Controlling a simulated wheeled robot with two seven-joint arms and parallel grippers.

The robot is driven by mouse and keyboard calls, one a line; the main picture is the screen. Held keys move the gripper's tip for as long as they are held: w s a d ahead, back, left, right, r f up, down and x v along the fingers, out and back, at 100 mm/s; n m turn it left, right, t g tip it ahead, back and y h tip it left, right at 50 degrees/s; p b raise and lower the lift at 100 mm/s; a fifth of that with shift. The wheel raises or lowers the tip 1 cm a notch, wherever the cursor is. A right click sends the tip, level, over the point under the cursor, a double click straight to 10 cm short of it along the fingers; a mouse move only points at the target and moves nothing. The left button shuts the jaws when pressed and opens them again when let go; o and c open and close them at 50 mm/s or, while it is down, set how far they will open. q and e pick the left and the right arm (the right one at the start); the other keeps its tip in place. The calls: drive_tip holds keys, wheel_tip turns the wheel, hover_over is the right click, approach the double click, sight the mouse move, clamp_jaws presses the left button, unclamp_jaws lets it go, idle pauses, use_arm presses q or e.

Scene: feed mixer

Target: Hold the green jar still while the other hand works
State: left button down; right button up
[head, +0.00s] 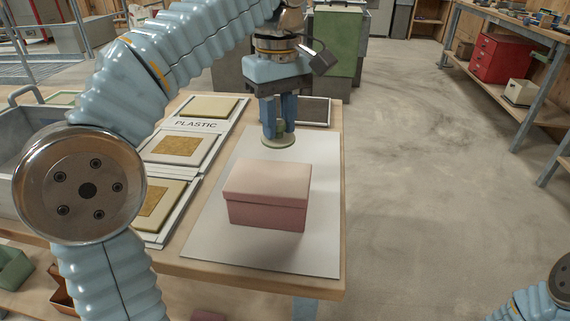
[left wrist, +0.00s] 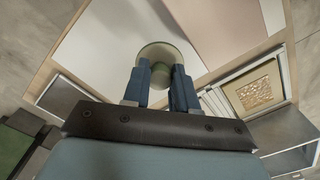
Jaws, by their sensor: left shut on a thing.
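The green jar (head: 278,142) stands on the white sheet (head: 215,236), behind the pink box. It looks pale green, with a wide round disc low down and a narrower part above. My left gripper (head: 279,127) points down from above and is shut on that narrower part. In the left wrist view the jar (left wrist: 161,52) shows between and beyond the two blue fingers of my left gripper (left wrist: 162,74). The fingers hide part of the jar. My right gripper is out of view; only a piece of my right arm shows at the lower right.
A closed pink box (head: 267,196) sits in front of the jar on the same sheet. Panels marked PLASTIC (head: 196,125) lie along the left of the wooden table (head: 250,280). A grey bin stands at far left. The floor (head: 425,170) to the right is clear.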

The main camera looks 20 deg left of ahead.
use_arm(q)
wheel_tip(320, 180, down, 8)
drive_tip(key=shift+s+f+b, duration=0.1)
drive_tip(key=shift+f+b, duration=0.1)
drive_tip(key=shift+b, duration=0.65)
drive_tip(key=shift+f, duration=0.2)
drive_tip(key=c, duration=0.9)
unclamp_jaws()
